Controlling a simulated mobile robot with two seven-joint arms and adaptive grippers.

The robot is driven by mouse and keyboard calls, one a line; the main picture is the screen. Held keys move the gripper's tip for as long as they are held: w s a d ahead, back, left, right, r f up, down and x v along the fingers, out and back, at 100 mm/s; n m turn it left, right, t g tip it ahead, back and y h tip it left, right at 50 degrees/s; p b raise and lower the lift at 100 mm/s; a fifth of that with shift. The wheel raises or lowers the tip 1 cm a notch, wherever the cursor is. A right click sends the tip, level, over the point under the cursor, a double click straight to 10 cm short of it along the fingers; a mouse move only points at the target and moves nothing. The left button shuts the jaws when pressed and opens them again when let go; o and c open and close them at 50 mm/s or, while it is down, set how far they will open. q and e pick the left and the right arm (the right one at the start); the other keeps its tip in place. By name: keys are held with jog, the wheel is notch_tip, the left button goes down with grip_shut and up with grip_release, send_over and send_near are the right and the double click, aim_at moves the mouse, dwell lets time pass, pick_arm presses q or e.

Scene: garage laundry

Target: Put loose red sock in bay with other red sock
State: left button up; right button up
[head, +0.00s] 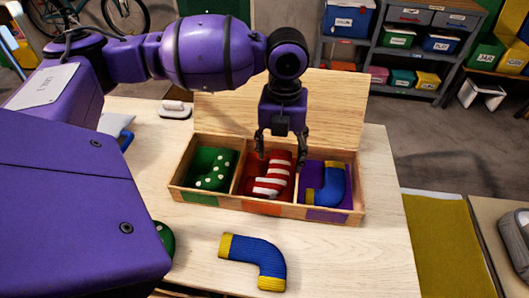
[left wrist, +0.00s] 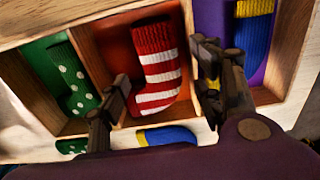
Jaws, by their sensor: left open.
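A wooden box (head: 345,215) with three bays stands open on the table. A red sock with white stripes (head: 272,182) lies in the middle bay; it also shows in the left wrist view (left wrist: 156,60). I cannot tell whether a second red sock lies under it, and none shows loose on the table. My left gripper (head: 281,160) is open just above the middle bay, and in the left wrist view its fingers (left wrist: 162,85) are spread either side of the red sock, not closed on it. My right gripper is not in view.
A green dotted sock (head: 213,170) lies in the left bay and a blue-yellow sock (head: 328,188) in the right bay. Another blue-yellow sock (head: 257,258) lies on the table in front. A green item (head: 165,238) is partly hidden by my arm. The raised lid (head: 335,105) stands behind.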

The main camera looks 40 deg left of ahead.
aim_at(280, 164)
pick_arm(q)
notch_tip(280, 164, up, 11)
jog(key=shift+p, duration=0.45)
